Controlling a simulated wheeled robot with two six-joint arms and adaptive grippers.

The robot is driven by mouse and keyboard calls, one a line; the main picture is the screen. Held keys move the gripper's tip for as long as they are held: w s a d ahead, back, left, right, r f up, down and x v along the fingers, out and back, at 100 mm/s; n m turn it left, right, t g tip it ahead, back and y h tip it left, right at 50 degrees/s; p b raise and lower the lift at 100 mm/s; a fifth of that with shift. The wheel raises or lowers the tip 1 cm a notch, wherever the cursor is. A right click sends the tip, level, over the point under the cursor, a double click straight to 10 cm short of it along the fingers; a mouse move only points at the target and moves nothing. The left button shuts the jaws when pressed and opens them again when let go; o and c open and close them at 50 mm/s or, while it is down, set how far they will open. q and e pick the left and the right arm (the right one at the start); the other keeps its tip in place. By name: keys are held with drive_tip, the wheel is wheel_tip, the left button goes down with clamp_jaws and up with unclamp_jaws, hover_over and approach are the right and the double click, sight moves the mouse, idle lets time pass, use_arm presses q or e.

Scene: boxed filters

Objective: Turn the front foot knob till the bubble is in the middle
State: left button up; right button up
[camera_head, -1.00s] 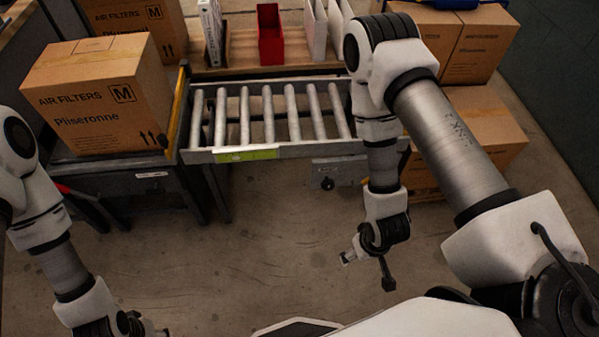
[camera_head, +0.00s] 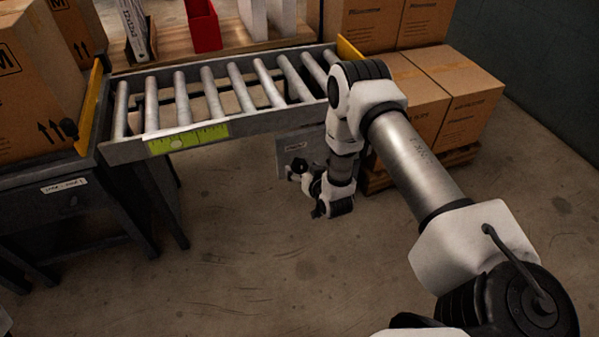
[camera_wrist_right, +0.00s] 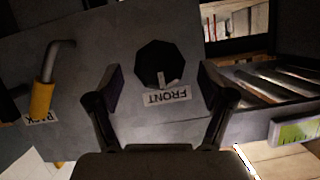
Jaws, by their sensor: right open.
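The front foot knob (camera_wrist_right: 160,62) is a black, many-sided knob with a pale pointer, on a grey panel (camera_wrist_right: 100,45) beside the upside-down FRONT label (camera_wrist_right: 167,97). My right gripper (camera_wrist_right: 160,80) is open, its two fingers on either side of the knob in the wrist view; I cannot tell whether they touch it. In the head view the right gripper (camera_head: 296,171) is at the panel below the conveyor. The yellow-green level (camera_head: 188,138) is on the conveyor's front rail. A small pale spot shows toward its left; the bubble's exact place is too small to tell. My left gripper is out of view.
A bent metal handle with a yellow sleeve (camera_wrist_right: 42,95) stands left of the knob by another label. The roller conveyor (camera_head: 208,95) is above the panel. Stacked cartons (camera_head: 470,110) stand to the right, a dark bench (camera_head: 65,205) to the left. The floor in front is clear.

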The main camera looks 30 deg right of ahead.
sight(303, 170)
drive_tip(key=x, duration=0.3)
drive_tip(key=shift+b, duration=0.35)
drive_tip(key=shift+s, duration=0.1)
drive_tip(key=c, duration=1.2)
drive_tip(key=shift+f+m+t+y, duration=0.1)
drive_tip(key=shift+m+t+y, duration=0.2)
drive_tip(key=shift+m+y, duration=0.55)
drive_tip(key=m+y+b, duration=0.1)
drive_tip(key=m+b, duration=0.1)
drive_tip(key=m, duration=0.1)
drive_tip(key=shift+f+t, duration=0.1)
drive_tip(key=shift+t, duration=0.3)
drive_tip(key=m+t+y+b, duration=0.1)
drive_tip(key=m+y+b, duration=0.1)
drive_tip(key=m+b, duration=0.1)
drive_tip(key=shift+f+m+b, duration=0.1)
drive_tip(key=shift+m+b, duration=0.3)
drive_tip(key=shift+m, duration=0.05)
drive_tip(key=shift+r+m+t+y+b, duration=0.25)
drive_tip(key=shift+m+t+b, duration=0.45)
drive_tip(key=shift+m+b, duration=0.4)
